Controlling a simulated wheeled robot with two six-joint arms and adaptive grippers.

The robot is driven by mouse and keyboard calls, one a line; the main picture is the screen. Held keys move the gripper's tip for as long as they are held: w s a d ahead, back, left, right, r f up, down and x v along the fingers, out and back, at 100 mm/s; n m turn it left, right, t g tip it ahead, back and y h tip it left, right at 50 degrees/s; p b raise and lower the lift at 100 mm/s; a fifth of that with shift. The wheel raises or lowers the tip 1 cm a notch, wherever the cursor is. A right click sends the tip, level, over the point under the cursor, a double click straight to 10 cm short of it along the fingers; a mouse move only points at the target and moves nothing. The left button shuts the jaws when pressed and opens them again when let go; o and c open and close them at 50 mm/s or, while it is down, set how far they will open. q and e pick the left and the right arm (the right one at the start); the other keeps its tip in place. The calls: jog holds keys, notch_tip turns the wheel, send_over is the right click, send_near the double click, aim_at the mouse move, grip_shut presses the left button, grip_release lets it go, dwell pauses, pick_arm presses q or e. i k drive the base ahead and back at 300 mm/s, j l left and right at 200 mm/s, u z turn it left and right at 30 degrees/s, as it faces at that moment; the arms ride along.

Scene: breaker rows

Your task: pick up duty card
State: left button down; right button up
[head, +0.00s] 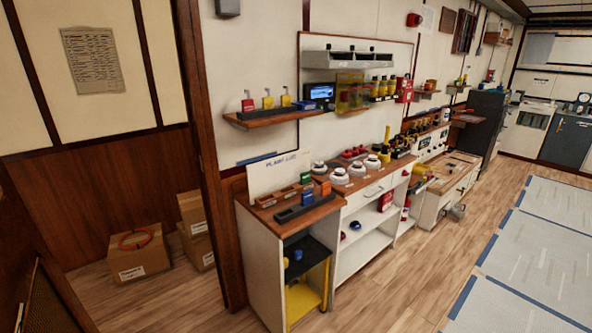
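I cannot tell for certain which thing is the duty card. A white board with handwriting (270,175) leans at the back of the same top. A printed sheet (91,66) hangs on the wall at the left. Neither of my grippers is in view.
The near white cabinet (262,268) has an open front with shelves. A wooden shelf (262,120) with padlocks is above it. Cardboard boxes (140,259) stand on the floor behind a wooden post (208,150). Pale mats (540,245) cover the right floor; bare floor (390,295) lies between.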

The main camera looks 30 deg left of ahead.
aim_at(305, 176)
jog(key=i+j+u, duration=0.25)
jog(key=i+u, duration=0.15)
jog(key=i+j+u, duration=0.1)
jog(key=i+u, duration=0.25)
jog(key=i, duration=0.2)
jog(key=i+u, duration=0.4)
jog(key=i+l+u, duration=0.35)
jog(key=i, duration=0.25)
jog(key=i+z, duration=0.1)
jog(key=z, duration=0.25)
